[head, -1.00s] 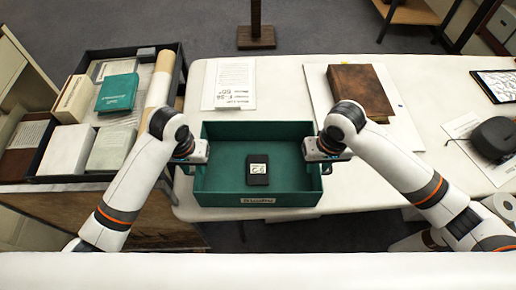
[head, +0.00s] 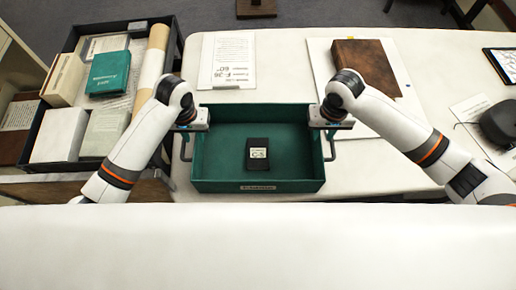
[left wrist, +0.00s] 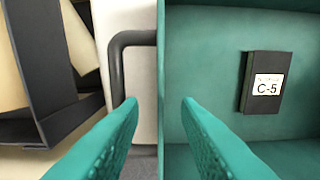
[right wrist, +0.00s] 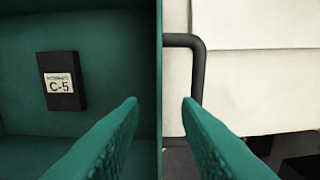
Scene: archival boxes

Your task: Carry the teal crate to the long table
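The teal crate (head: 215,172) is an open box at the near edge of the long white table (head: 440,75); its underside is hidden. A black block labelled C-5 (head: 257,163) lies inside it and shows in both wrist views (left wrist: 262,105) (right wrist: 62,100). Dark handles stand out from its left (left wrist: 118,60) and right (right wrist: 198,60) sides. My left gripper (head: 190,119) is at the left wall, and my right gripper (head: 331,117) at the right wall. In the wrist views the teal fingers are apart, one on each side of the wall, with gaps visible.
A dark tray (head: 38,168) of boxes and a rolled tube stands to the left, near the crate. Behind the crate lie a printed sheet (head: 213,85) and a brown book (head: 362,66) on white sheets. A dark rounded object (head: 500,124) is at far right.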

